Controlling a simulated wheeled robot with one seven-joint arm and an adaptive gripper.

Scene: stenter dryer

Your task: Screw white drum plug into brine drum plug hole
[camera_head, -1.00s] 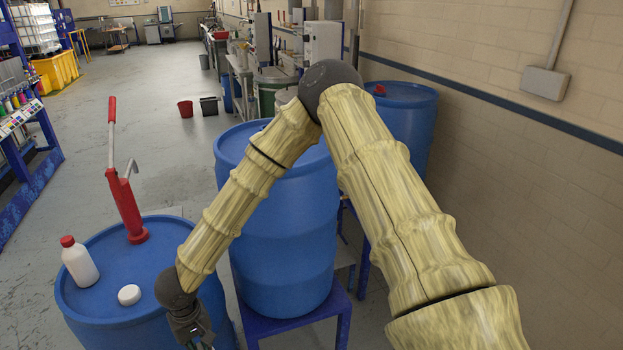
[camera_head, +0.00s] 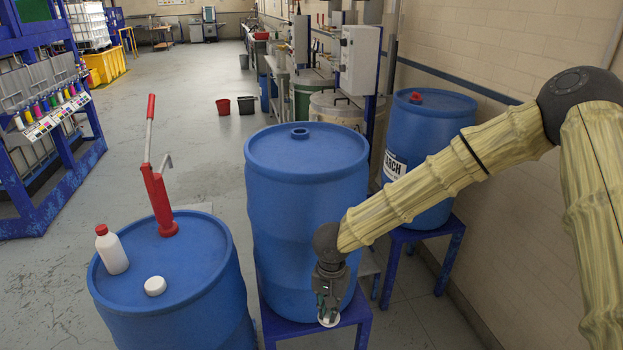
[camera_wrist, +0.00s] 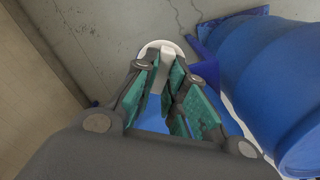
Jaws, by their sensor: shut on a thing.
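My gripper (camera_head: 329,296) points down at the front right of the middle blue drum (camera_head: 307,215), well below its top. It is shut on a small white plug (camera_head: 328,321), which hangs below the fingertips. In the wrist view, the plug (camera_wrist: 166,49) shows as a white disc with a stem between the teal finger pads (camera_wrist: 170,72). The middle drum has a raised ring-shaped plug hole (camera_head: 299,132) at the back of its lid, apart from my gripper. No label shows on this drum, so I cannot confirm that it is the brine drum.
A left blue drum (camera_head: 205,258) carries a red hand pump (camera_head: 160,200), a red-capped white bottle (camera_head: 112,252) and a round white cap (camera_head: 155,286). A blue drum with a red cap (camera_head: 417,97) stands behind right. Blue stands (camera_head: 352,318) and the wall are near.

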